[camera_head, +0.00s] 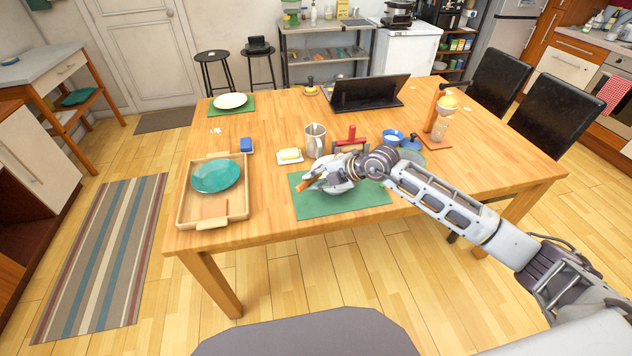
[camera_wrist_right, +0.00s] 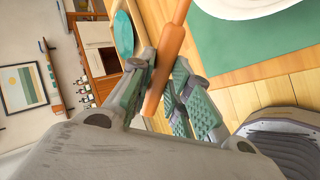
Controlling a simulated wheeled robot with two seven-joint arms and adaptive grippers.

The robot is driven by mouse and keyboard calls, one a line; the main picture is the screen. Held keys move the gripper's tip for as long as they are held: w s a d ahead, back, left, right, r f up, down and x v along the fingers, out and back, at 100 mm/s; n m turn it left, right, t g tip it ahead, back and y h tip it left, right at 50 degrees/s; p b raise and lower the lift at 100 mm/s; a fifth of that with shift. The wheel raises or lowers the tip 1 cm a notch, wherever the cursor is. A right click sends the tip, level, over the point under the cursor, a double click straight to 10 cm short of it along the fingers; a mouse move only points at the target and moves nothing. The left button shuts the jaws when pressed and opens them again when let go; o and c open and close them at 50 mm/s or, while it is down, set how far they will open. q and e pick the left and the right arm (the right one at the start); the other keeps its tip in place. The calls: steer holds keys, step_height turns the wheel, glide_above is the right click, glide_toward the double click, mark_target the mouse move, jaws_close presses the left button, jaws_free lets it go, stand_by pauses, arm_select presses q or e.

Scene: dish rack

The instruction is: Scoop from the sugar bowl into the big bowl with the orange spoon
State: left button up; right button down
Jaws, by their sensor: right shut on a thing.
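My right gripper (camera_head: 318,182) is over the green mat at the table's front. It is shut on the orange spoon (camera_head: 303,184); in the right wrist view the orange handle (camera_wrist_right: 168,62) runs between the finger pads (camera_wrist_right: 165,90). The spoon's far end is out of that view. A white round dish (camera_wrist_right: 240,6), probably the big bowl, lies on the mat there, cut off by the picture edge; in the head view the gripper largely covers it. A small blue bowl with white contents (camera_head: 392,135), probably the sugar bowl, stands behind my right forearm. My left gripper is out of view.
A wooden tray (camera_head: 237,213) with a teal plate (camera_head: 216,176) is at the left. A metal pitcher (camera_head: 315,140), a butter dish (camera_head: 290,156) and a red-handled object (camera_head: 350,139) stand behind the mat (camera_head: 345,203). An orange stand (camera_head: 432,110) is at the right.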

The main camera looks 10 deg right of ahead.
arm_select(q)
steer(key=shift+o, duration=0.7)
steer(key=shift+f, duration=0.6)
arm_select(e)
steer(key=shift+a+f, duration=0.1)
steer(key=shift+f, duration=0.2)
arm_select(q)
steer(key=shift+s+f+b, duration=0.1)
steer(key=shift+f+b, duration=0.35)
steer(key=shift+b, duration=0.2)
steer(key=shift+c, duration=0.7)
arm_select(e)
steer(key=shift+a+t+y, duration=0.2)
steer(key=shift+t+y, duration=0.1)
steer(key=shift+t, duration=0.1)
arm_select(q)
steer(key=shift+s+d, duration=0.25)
arm_select(e)
steer(key=shift+d+r, duration=0.1)
steer(key=shift+r, duration=0.1)
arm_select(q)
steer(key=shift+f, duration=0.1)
arm_select(e)
steer(key=shift+f, duration=0.1)
